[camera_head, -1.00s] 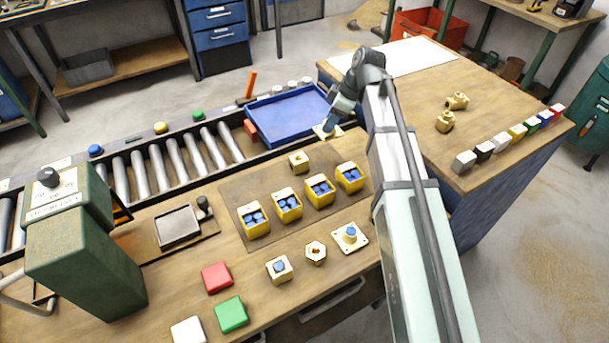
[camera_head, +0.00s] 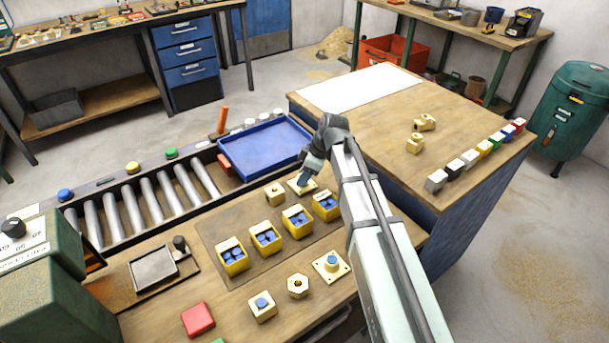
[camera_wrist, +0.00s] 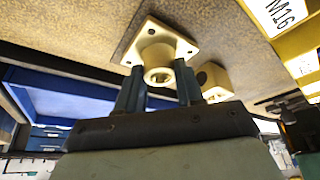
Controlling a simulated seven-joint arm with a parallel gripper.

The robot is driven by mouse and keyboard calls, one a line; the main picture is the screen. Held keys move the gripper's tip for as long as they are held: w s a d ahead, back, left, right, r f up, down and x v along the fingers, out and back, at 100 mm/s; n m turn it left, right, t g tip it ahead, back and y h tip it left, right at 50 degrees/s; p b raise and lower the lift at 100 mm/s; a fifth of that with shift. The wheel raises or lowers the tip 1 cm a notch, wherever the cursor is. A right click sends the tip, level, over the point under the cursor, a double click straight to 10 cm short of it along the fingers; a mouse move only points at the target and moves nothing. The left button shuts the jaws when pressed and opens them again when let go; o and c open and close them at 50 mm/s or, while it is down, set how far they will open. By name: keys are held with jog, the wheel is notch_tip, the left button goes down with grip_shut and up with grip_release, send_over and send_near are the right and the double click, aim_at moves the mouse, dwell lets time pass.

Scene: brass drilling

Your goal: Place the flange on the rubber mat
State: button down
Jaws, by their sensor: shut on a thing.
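My gripper (camera_head: 304,181) is shut on the raised hub of a brass flange (camera_head: 301,187) with a square plate. In the wrist view the fingers (camera_wrist: 160,88) grip either side of the hub, and the flange (camera_wrist: 160,52) has its plate toward the bench surface. The flange is at the far right part of the brown rubber mat (camera_head: 240,218), beside a brass block (camera_head: 275,194). I cannot tell whether its plate touches the mat. A second flange (camera_head: 331,264) lies on the bare bench in front of the mat.
Several yellow bins (camera_head: 297,222) with blue contents stand in a row on the mat, close to the flange. A blue tray (camera_head: 265,148) lies behind it on the roller conveyor (camera_head: 150,202). A brass hex part (camera_head: 297,286) and another block (camera_head: 262,306) sit near the front.

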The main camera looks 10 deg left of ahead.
jog(key=shift+f, duration=0.1)
jog(key=c, duration=0.7)
grip_release()
jog(key=shift+f, duration=0.1)
jog(key=v, duration=1.2)
